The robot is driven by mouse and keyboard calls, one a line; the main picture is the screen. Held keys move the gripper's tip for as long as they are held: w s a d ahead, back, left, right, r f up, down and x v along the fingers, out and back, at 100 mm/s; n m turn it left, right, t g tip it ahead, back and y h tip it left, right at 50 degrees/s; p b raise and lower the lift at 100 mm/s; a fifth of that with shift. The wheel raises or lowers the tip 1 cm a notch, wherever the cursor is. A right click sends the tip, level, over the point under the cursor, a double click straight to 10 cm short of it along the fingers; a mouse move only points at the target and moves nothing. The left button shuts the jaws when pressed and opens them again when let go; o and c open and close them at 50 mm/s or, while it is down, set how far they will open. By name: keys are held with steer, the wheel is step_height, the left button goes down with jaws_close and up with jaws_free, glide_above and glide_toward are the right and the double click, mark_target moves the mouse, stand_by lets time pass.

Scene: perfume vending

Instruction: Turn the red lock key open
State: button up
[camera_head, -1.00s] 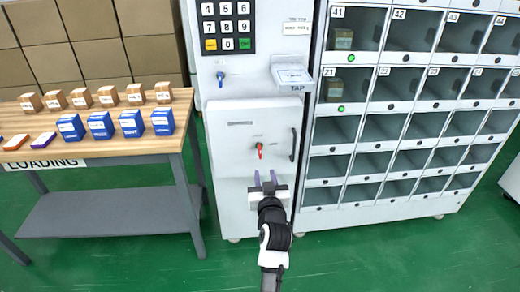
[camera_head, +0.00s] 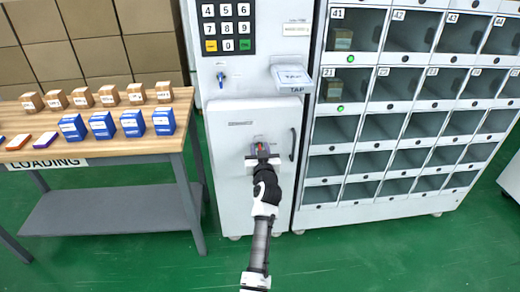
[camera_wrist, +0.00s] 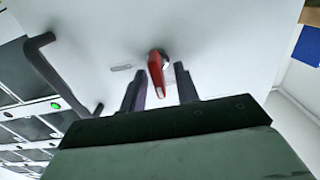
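The red lock key (camera_wrist: 156,73) sits on the white cabinet door (camera_wrist: 110,40). In the wrist view it lies between the two dark fingers of my gripper (camera_wrist: 160,88), which are spread apart with a gap on either side of the key. In the head view my gripper (camera_head: 261,150) is at the lock on the door (camera_head: 240,180), and only a small bit of red shows between the fingers. I cannot tell how far the key is turned. The dark door handle (camera_head: 293,144) is to the right of the lock.
A locker wall (camera_head: 348,151) with open compartments stands to the right. A blue key (camera_head: 221,77) and a TAP reader (camera_head: 292,79) are above the door. A wooden table (camera_head: 75,150) with boxes stands to the left. Green floor is clear in front.

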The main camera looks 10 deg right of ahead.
steer(key=shift+c, duration=0.4)
jaws_close()
steer(key=shift+m, duration=0.4)
steer(key=m, duration=0.2)
steer(key=shift+d+m, duration=0.2)
steer(key=shift+m, duration=0.2)
steer(key=m+p, duration=0.1)
steer(key=m, duration=0.2)
steer(key=shift+d+m, duration=0.1)
steer(key=shift+m, duration=0.2)
steer(key=m+p, duration=0.1)
steer(key=m, duration=0.4)
steer(key=shift+d+f+p, duration=0.2)
steer(key=shift+p, duration=0.15)
steer(key=m, duration=0.2)
steer(key=m+p, duration=0.1)
steer(key=m, duration=0.2)
steer(key=shift+f+m+p, duration=0.3)
steer(key=shift+m+p, duration=0.1)
